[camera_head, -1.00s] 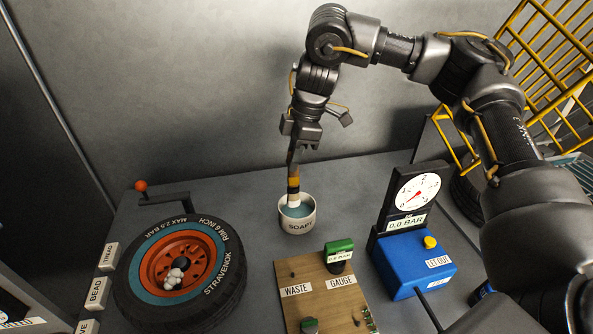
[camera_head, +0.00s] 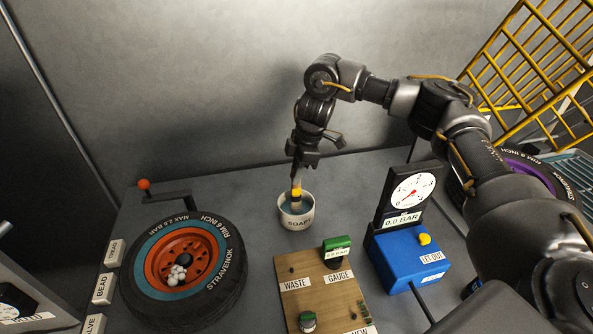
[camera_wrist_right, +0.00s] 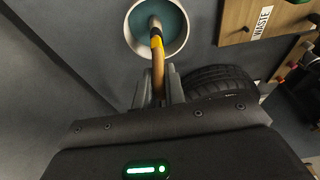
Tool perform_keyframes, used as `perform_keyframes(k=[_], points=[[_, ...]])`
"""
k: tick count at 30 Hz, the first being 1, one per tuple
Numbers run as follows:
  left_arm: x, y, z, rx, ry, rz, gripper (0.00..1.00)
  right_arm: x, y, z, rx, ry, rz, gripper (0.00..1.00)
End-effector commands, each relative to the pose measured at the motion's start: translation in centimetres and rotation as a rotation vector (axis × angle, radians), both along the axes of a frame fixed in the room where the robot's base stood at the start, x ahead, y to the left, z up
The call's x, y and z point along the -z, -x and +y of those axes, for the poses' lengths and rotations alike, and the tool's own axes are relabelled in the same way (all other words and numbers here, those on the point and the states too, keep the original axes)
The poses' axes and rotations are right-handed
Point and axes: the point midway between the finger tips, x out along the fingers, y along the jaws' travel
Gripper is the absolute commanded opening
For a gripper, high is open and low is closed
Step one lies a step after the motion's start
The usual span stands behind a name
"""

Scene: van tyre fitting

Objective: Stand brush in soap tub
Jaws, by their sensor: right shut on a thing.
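The soap tub (camera_head: 296,222) is a white round tub marked SOAP with blue-green liquid, standing on the grey bench. My right gripper (camera_head: 299,170) is above it, pointing down, shut on the brush (camera_head: 296,194). The brush is upright or nearly so, with a yellow and dark band, its lower end inside the tub. In the right wrist view the brush's brown handle (camera_wrist_right: 158,75) runs from between the fingers (camera_wrist_right: 159,88) into the tub (camera_wrist_right: 181,45). Whether the brush touches the tub's bottom is hidden. My left gripper is not in view.
A tyre on an orange rim (camera_head: 182,265) lies at left, with white labelled blocks (camera_head: 103,288) beside it. A wooden board (camera_head: 318,290) marked WASTE and GAUGE lies in front of the tub. A blue gauge box (camera_head: 407,255) stands right. A yellow rack (camera_head: 530,75) is behind my right arm.

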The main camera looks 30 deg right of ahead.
Motion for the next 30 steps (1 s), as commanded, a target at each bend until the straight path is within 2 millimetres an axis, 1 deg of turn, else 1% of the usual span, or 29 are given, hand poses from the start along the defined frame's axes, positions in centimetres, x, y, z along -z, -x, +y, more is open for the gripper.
perform_keyframes(k=[5,9,10,14,15,22,24,26,29,30], points=[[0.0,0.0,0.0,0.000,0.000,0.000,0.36,0.0,0.0,0.0,0.000,0.000,0.000,0.00],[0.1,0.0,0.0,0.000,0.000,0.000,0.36,0.4,0.0,0.0,0.000,0.000,0.001,0.00],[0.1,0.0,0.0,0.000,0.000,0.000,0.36,0.4,0.0,0.0,0.000,0.000,0.001,0.14],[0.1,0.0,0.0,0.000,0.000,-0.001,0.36,0.3,0.0,0.0,0.000,0.000,0.001,0.32],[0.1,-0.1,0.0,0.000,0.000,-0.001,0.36,0.3,0.0,0.0,0.000,0.000,0.001,0.34],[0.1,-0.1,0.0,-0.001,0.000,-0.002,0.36,0.3,0.0,0.0,0.000,0.000,0.000,0.34],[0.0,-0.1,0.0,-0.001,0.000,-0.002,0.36,0.0,0.0,0.0,-0.001,-0.001,-0.001,0.34],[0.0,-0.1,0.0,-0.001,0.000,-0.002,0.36,-0.5,0.0,-0.1,0.000,0.000,-0.002,0.34],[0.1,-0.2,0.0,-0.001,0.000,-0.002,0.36,-1.9,0.0,-0.4,-0.001,0.000,-0.005,0.34],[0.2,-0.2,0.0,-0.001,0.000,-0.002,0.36,-2.7,0.0,-0.6,-0.001,0.001,-0.007,0.34]])
